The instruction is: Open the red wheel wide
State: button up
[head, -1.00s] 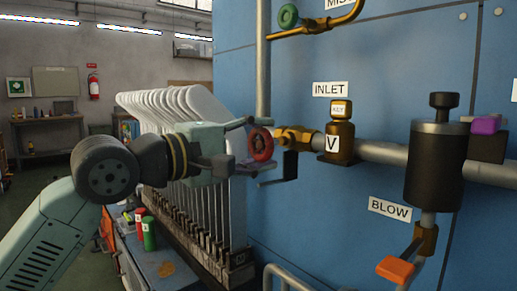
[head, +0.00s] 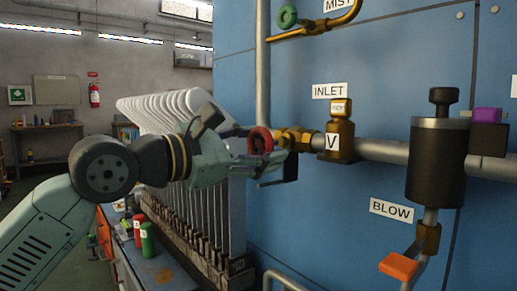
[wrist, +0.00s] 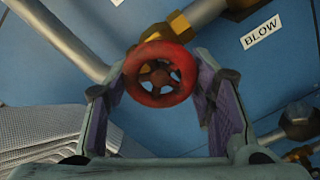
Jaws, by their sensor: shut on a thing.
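The red wheel (head: 261,141) sits at the left end of the brass inlet valve (head: 295,139), under the INLET label. In the wrist view the red wheel (wrist: 160,74) faces me, with its spokes showing and brass behind it. My gripper (head: 257,157) reaches the wheel from the left and is rolled. In the wrist view my gripper's (wrist: 162,85) two fingers stand on either side of the wheel's rim and close on it. Part of the wheel is hidden by a finger in the head view.
A green wheel (head: 287,16) is on the pipe above. A black cylinder (head: 437,160) and an orange BLOW handle (head: 398,266) are to the right. A row of white boards (head: 165,106) stands close behind my wrist. Red and green cans (head: 147,239) stand below.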

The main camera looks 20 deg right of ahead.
jog(key=n, duration=0.7)
jog(key=shift+s+f+b, duration=0.1)
jog(key=shift+s+b, duration=0.05)
jog(key=shift+b, duration=0.25)
jog(key=n, duration=0.5)
jog(key=shift+d, duration=0.1)
jog(key=n, duration=0.3)
jog(key=shift+s+n+p, duration=0.15)
jog(key=shift+n+p, duration=0.15)
jog(key=n+p, duration=0.1)
jog(key=n, duration=0.3)
jog(key=n+p, duration=0.1)
jog(key=n, duration=0.1)
jog(key=shift+r+p, duration=0.3)
jog(key=shift+r, duration=0.05)
jog(key=n+p, duration=0.2)
jog(key=n, duration=0.2)
jog(key=shift+s+r+p, duration=0.1)
jog(key=shift+p, duration=0.25)
jog(key=shift+n+p, duration=0.8)
jog(key=shift+n, duration=0.5)
jog(key=o, duration=1.2)
jog(key=shift+c, duration=0.2)
